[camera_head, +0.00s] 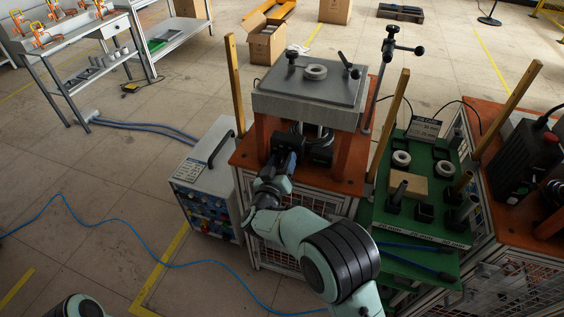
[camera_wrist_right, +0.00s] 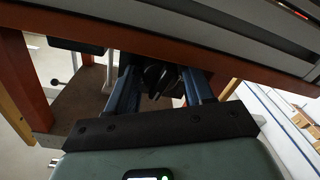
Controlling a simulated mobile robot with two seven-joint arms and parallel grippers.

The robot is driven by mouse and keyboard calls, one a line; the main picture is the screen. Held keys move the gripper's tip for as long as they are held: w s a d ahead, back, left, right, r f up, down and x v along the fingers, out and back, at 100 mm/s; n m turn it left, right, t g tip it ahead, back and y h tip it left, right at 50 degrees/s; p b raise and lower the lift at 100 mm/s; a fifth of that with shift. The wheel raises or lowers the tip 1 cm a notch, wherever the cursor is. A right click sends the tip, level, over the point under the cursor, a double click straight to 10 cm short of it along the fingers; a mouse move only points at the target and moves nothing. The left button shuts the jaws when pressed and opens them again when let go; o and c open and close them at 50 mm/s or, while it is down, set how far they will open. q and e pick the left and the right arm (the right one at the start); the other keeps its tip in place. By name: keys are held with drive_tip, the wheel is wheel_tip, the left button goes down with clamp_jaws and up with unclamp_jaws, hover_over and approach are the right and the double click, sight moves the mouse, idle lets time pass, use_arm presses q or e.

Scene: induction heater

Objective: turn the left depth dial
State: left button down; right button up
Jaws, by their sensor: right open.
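My right gripper (camera_head: 290,143) reaches under the front edge of the grey-topped heater unit (camera_head: 308,92). In the right wrist view its two blue-grey fingers (camera_wrist_right: 158,88) stand apart. A dark ribbed knob (camera_wrist_right: 157,76), which looks like a depth dial, shows between them; I cannot tell whether the fingers touch it. In the head view, dark parts under the plate (camera_head: 320,150) sit just right of the gripper, and the gripper and wrist hide much of that spot. I cannot make out a second dial clearly. My left gripper is out of view.
The heater stands on an orange-topped cart (camera_head: 345,183) with wooden posts. A power unit (camera_head: 207,185) with blue knobs stands to its left. A green tray (camera_head: 425,215) with rings and holders is to the right.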

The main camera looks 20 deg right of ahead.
drive_tip(key=c, duration=0.8)
use_arm(q)
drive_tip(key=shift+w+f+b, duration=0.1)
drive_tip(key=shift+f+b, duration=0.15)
drive_tip(key=shift+b, duration=0.05)
use_arm(e)
drive_tip(key=shift+f+m, duration=0.2)
drive_tip(key=shift+m, duration=0.3)
drive_tip(key=m+b, duration=0.1)
drive_tip(key=m, duration=0.2)
drive_tip(key=shift+f+b, duration=0.1)
drive_tip(key=shift+b, duration=0.25)
drive_tip(key=m+b, duration=0.3)
drive_tip(key=m, duration=0.2)
drive_tip(key=shift+m+h, duration=0.3)
drive_tip(key=shift+m, duration=0.1)
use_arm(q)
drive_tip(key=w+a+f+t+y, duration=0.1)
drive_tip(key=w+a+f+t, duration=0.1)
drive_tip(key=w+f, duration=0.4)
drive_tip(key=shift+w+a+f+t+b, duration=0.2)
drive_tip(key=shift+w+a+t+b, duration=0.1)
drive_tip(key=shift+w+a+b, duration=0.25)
use_arm(e)
drive_tip(key=shift+m, duration=0.8)
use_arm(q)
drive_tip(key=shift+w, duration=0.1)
use_arm(e)
drive_tip(key=shift+a, duration=0.1)
